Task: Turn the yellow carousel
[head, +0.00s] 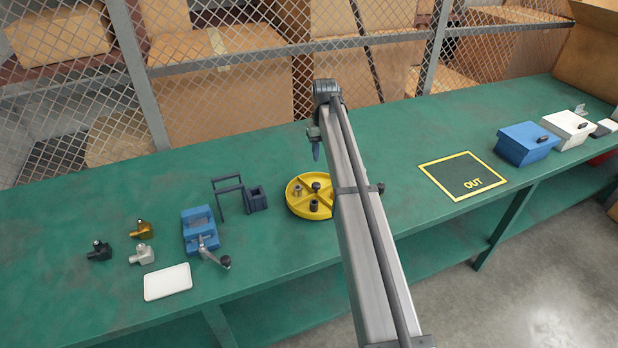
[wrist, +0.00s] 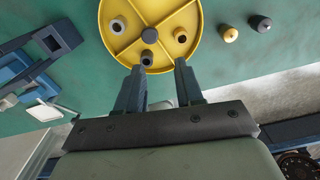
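The yellow carousel (head: 296,205) is a round, divided tray on the green bench, its right side partly hidden by my arm in the head view. It fills the top middle of the wrist view (wrist: 163,14), with a dark centre knob (wrist: 149,36) and small parts in its compartments, including grey ones (wrist: 117,26) and a brass one (wrist: 181,36). My gripper (wrist: 159,72) is open, with nothing visible between its fingers, which point at the carousel's near rim in that view. In the head view my gripper (head: 316,151) hangs above the bench; contact cannot be seen.
Left of the carousel are a dark frame and block (head: 257,198), a blue vice (head: 200,230), several fittings (head: 142,229) and a white tray (head: 168,282). To the right lie an OUT mat (head: 450,182), a blue box (head: 525,147) and a white box (head: 567,128). Mesh fencing stands behind.

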